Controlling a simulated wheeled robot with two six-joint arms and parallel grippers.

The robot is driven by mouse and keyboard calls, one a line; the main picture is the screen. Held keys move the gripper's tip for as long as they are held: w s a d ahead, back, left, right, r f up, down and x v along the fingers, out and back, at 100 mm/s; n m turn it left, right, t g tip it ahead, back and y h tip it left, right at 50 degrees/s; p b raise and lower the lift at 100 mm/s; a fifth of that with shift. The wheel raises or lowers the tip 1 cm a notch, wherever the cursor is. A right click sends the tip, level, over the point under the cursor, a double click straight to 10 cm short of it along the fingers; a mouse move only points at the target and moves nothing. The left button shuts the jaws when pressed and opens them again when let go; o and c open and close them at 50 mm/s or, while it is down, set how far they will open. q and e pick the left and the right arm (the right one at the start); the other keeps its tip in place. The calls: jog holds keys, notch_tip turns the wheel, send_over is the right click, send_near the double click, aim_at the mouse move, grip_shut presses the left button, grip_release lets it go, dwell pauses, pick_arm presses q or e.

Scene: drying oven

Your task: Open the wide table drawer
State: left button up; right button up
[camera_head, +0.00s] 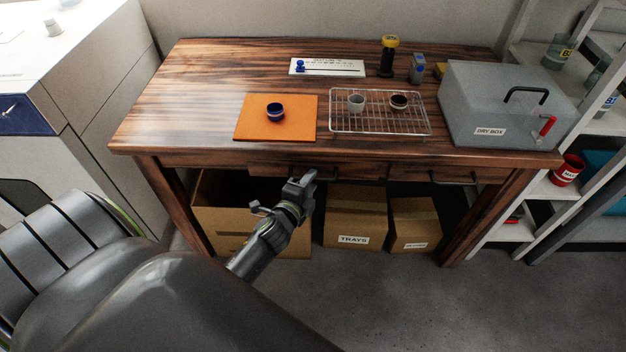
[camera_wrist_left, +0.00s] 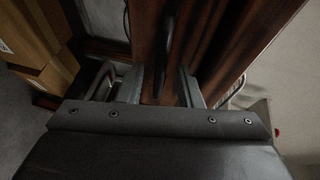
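The wide drawer front (camera_head: 268,171) is a dark wooden panel under the front edge of the wooden table and looks shut. My left gripper (camera_head: 302,179) is in front of it and covers part of it in the head view. In the left wrist view the dark bar handle (camera_wrist_left: 166,45) stands against the wood, between the two fingers of my left gripper (camera_wrist_left: 160,88). The fingers are apart, one on each side of the handle, and do not look closed on it. Whether either finger touches it I cannot tell. My right gripper is not in view.
A narrower drawer with a handle (camera_head: 453,182) is at the right. The tabletop (camera_head: 190,90) bears an orange mat (camera_head: 250,128), a wire rack (camera_head: 375,123) and a grey dry box (camera_head: 480,85). Cardboard boxes (camera_head: 355,210) stand below. Grey floor (camera_head: 390,300) in front is clear.

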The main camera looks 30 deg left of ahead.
pick_arm(q)
jog(key=shift+x, duration=1.15)
grip_shut()
